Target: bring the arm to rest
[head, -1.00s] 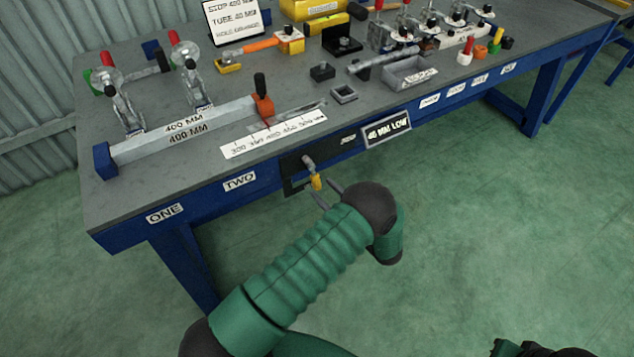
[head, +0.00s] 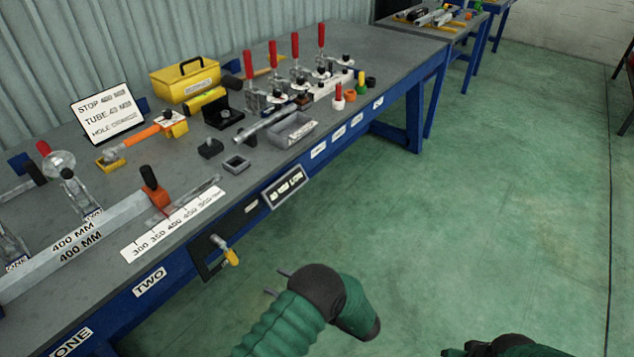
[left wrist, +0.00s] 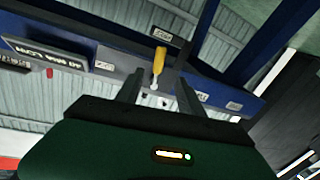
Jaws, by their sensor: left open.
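My left gripper (head: 277,282) is open and empty in front of the bench's front edge, with only its two thin grey fingertips showing past my green arm. In the left wrist view my left gripper (left wrist: 160,92) has its fingers apart, with a yellow-handled valve (left wrist: 159,62) beyond them in the picture. In the head view that valve (head: 228,253) sits on a dark plate on the bench front, up and left of the fingertips, apart from them. Part of my right arm shows dark at the bottom right edge; its fingers cannot be made out.
The blue-framed workbench (head: 330,172) runs from lower left to upper right. It carries red-handled clamps (head: 296,60), a yellow toolbox (head: 185,78), a grey tray (head: 290,131) and a 400 mm stop bar (head: 85,238). The green floor (head: 490,200) to the right is clear.

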